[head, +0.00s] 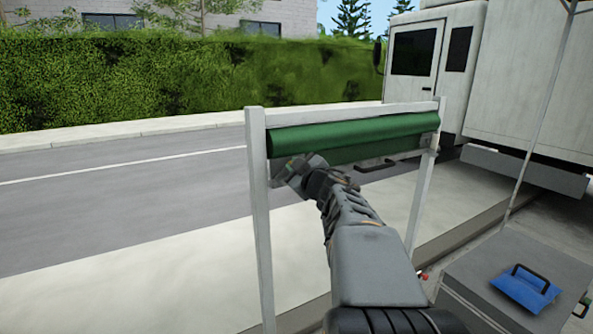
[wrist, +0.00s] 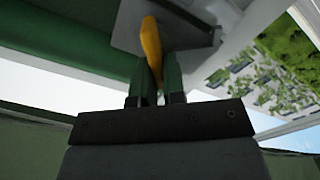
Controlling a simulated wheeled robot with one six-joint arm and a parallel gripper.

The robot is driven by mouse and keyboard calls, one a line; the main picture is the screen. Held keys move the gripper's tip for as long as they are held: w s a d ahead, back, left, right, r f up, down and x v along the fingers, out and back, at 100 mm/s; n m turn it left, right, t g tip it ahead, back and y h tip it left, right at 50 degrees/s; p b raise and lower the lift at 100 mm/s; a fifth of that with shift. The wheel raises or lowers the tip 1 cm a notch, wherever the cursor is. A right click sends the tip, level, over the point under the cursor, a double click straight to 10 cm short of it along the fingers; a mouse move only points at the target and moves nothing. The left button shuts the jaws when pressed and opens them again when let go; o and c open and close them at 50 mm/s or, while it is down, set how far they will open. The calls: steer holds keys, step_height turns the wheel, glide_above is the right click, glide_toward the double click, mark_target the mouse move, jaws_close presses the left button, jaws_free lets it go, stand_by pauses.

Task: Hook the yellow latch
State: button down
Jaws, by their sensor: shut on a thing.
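The yellow latch (wrist: 151,42) is a narrow, upright piece in the upper middle of the wrist view, in front of a grey plate (wrist: 195,50). My gripper (wrist: 155,75) is shut on its lower part, one dark finger on each side. In the head view my gripper (head: 292,176) is at the left post of a white frame, just under a green roll (head: 350,133). The latch cannot be made out there. Whether the latch is hooked onto anything cannot be told.
The white frame (head: 258,200) stands upright, with a second post (head: 421,195) at right. A grey box (head: 515,262) with a blue handled object (head: 527,288) is at lower right. A white truck (head: 470,70) is behind. The road beyond is clear.

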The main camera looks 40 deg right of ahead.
steer(key=n, duration=0.2)
steer(key=n+b, duration=0.1)
steer(key=f+n+b, duration=0.1)
steer(key=n, duration=0.1)
steer(key=shift+a+n, duration=0.25)
steer(key=shift+n, duration=0.05)
steer(key=shift+a+f+n+b, duration=0.15)
steer(key=shift+n+b, duration=0.55)
steer(key=shift+n, duration=0.45)
steer(key=shift+d+f+n+b, duration=0.1)
steer(key=shift+n+b, duration=0.55)
steer(key=shift+n, duration=0.5)
steer(key=c, duration=1.2)
jaws_free()
steer(key=shift+a, duration=0.1)
